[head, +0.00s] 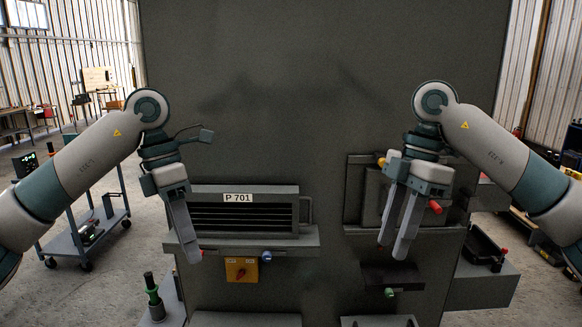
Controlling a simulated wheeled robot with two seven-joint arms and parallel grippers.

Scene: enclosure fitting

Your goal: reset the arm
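Both of my arms are raised in front of a large dark grey enclosure panel (330,60). My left gripper (192,254) points down in front of the left part of the panel, over the left end of the ledge below a louvred unit labelled P 701 (243,213). Its fingers overlap in this view, so their gap cannot be judged; no held object shows. My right gripper (394,247) points down in front of a framed recess (358,190) on the right. Its two fingers stand apart with a gap between them, and nothing shows in it.
A yellow switch plate (241,270) and a blue knob (266,256) sit below the louvred unit. A dark bracket (395,275) with a green knob (390,293) is under my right gripper. A side shelf (484,283) holds a black tray (484,250). A cart (86,236) stands at left.

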